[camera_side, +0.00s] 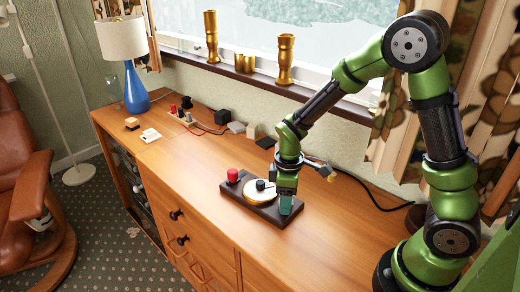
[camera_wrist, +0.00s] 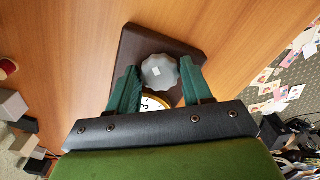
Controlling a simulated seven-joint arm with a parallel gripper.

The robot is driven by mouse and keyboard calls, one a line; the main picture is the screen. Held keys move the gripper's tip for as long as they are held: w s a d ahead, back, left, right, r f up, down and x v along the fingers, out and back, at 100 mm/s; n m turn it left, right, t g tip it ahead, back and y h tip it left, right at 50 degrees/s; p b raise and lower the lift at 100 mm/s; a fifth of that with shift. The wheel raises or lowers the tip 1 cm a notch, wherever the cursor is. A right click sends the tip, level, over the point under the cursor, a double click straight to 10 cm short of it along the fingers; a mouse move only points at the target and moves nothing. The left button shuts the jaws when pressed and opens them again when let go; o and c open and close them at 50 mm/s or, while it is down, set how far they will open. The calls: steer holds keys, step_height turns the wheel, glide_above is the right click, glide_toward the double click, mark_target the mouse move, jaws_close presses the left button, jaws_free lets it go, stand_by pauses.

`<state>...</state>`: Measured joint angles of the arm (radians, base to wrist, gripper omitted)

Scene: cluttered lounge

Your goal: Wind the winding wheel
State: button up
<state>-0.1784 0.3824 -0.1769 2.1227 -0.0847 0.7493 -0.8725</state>
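The winding wheel appears to be the grey, scalloped knob (camera_wrist: 160,71) near one end of a dark base board (camera_wrist: 135,45) in the wrist view. My gripper (camera_wrist: 160,66) has its two teal fingers apart, one on each side of the knob. The fingertips are very close to its rim; I cannot tell if they touch. A gold-rimmed dial with black markings (camera_wrist: 152,103) lies partly hidden below the hand. In the side view my gripper (camera_side: 285,204) is low over the right end of the board (camera_side: 262,212). The grey knob is hidden there.
Small blocks, cables and plugs lie along the wall behind. A blue lamp (camera_side: 134,90) stands far left.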

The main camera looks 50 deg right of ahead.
steer(key=c, duration=0.6)
steer(key=shift+m, duration=0.4)
steer(key=m, duration=0.4)
steer(key=shift+m, duration=0.4)
steer(key=m, duration=0.4)
steer(key=shift+m, duration=0.3)
steer(key=m, duration=0.6)
steer(key=shift+r, duration=0.1)
steer(key=m, duration=0.5)
steer(key=shift+m, duration=0.3)
